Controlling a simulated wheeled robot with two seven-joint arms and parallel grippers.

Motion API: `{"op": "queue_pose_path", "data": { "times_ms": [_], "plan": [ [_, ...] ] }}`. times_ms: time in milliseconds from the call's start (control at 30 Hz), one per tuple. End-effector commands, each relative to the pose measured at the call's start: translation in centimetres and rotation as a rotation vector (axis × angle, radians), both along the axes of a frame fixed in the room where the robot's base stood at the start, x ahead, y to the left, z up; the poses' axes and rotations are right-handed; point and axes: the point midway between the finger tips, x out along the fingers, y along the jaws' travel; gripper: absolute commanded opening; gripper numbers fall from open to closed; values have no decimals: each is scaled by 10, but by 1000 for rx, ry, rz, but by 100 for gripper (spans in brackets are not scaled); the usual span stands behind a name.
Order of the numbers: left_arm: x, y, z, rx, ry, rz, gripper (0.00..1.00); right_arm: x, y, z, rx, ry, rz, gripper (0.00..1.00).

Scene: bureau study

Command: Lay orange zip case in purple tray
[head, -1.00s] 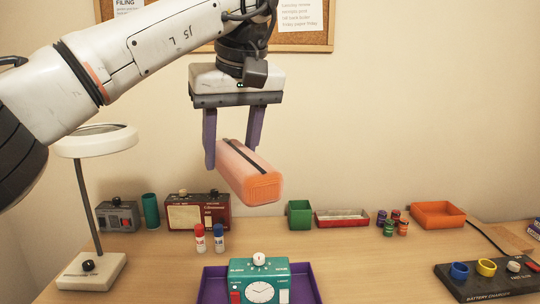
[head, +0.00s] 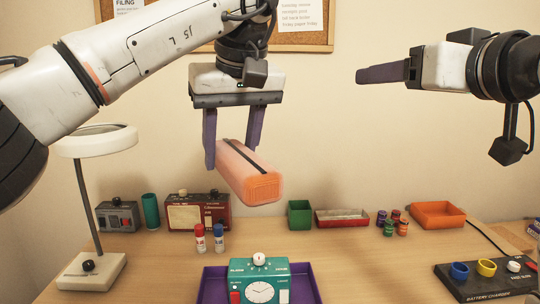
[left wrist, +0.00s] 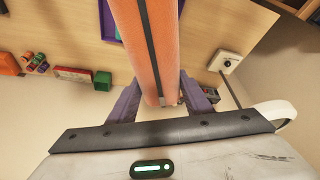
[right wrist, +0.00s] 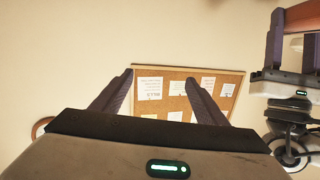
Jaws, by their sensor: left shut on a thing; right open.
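The orange zip case (head: 247,172), with a dark zip strip along its top, is held in the air by my left gripper (head: 232,158), whose purple fingers are shut on its sides. The case also fills the middle of the left wrist view (left wrist: 156,45). The purple tray (head: 212,286) lies on the desk below and shows only in part at the bottom of the head view. A teal timer with a dial (head: 260,281) stands at the tray, hiding its middle. My right gripper (head: 384,73) is open and empty, high at the right; its fingers show apart in the right wrist view (right wrist: 160,84).
Red and blue capped bottles (head: 209,240) stand behind the tray. A lamp (head: 90,262) stands left, a battery charger (head: 490,278) right. A radio (head: 197,212), green box (head: 300,213) and orange bin (head: 437,214) line the back.

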Motion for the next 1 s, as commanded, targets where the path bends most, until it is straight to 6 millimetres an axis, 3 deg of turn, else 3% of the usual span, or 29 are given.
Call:
{"op": "queue_pose_path", "data": {
  "times_ms": [33,200,400,533,667,833,1000],
  "plan": [
    [0,0,0,0,0,0,20,-11,32,-3,-3,22,45,67],
    [0,0,0,0,0,0,20,-52,117,-27,-25,120,149,67],
    [0,0,0,0,0,0,20,-101,180,-61,-84,211,201,67],
    [0,0,0,0,0,0,20,-119,197,-76,-113,241,206,67],
    [0,0,0,0,0,0,20,-124,204,-84,-124,255,206,67],
    [0,0,0,0,0,0,20,-107,212,-95,-122,263,207,67],
    [0,0,0,0,0,0,20,-78,221,-106,-125,260,201,67]
  ]
}}
